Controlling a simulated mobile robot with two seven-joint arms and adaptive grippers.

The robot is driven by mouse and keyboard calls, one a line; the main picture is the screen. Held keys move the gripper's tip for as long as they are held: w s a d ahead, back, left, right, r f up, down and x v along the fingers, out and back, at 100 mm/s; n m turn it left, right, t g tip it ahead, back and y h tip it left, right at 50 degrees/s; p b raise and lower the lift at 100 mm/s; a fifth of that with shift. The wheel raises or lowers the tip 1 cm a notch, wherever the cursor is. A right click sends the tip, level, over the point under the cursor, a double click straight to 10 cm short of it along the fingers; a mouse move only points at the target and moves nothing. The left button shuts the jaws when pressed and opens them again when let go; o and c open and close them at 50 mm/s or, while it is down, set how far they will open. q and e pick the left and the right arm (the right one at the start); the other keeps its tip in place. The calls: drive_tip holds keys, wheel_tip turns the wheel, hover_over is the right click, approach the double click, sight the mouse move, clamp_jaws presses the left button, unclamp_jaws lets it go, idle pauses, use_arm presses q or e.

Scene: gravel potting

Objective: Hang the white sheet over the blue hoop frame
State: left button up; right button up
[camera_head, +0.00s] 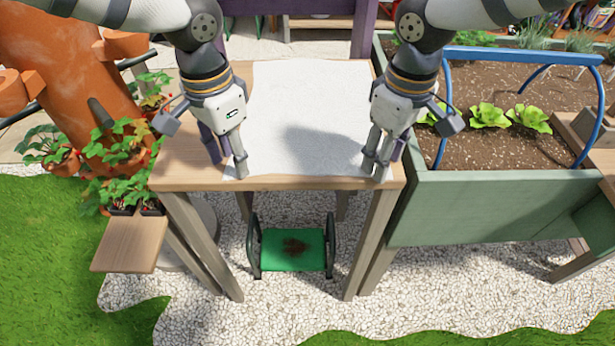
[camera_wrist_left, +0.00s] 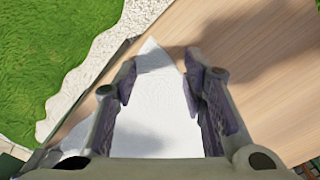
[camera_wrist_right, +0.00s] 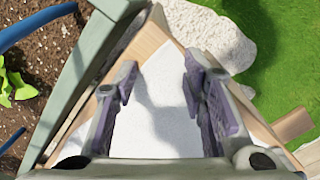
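The white sheet (camera_head: 303,105) lies flat on the wooden table, reaching near its front edge. The blue hoop frame (camera_head: 520,54) stands over the green planter at the right, its legs in the soil; part of it shows in the right wrist view (camera_wrist_right: 38,25). My left gripper (camera_head: 232,172) is above the sheet's front left corner, its fingers apart, with the corner between them in the left wrist view (camera_wrist_left: 157,90). My right gripper (camera_head: 377,172) is above the front right corner, fingers apart, with sheet showing between them in the right wrist view (camera_wrist_right: 158,95). Contact with the sheet cannot be told.
The wooden table (camera_head: 180,165) borders the green planter (camera_head: 480,205), where lettuces (camera_head: 490,115) grow under the hoops. Strawberry plants (camera_head: 125,180) and a terracotta planter (camera_head: 60,60) stand at the left. A green kneeler (camera_head: 293,262) is under the table.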

use_arm(q)
drive_tip(key=shift+f, duration=0.4)
use_arm(e)
drive_tip(key=shift+f, duration=0.4)
use_arm(q)
drive_tip(key=shift+s+r, duration=0.1)
drive_tip(key=c, duration=0.4)
use_arm(e)
drive_tip(key=shift+s, duration=0.15)
drive_tip(key=c, duration=0.4)
use_arm(q)
drive_tip(key=shift+a, duration=0.1)
drive_tip(key=c, duration=0.4)
use_arm(e)
drive_tip(key=c, duration=0.4)
use_arm(q)
drive_tip(key=shift+f, duration=0.25)
clamp_jaws()
use_arm(e)
drive_tip(key=shift+d+f, duration=0.1)
drive_tip(key=shift+f, duration=0.1)
clamp_jaws()
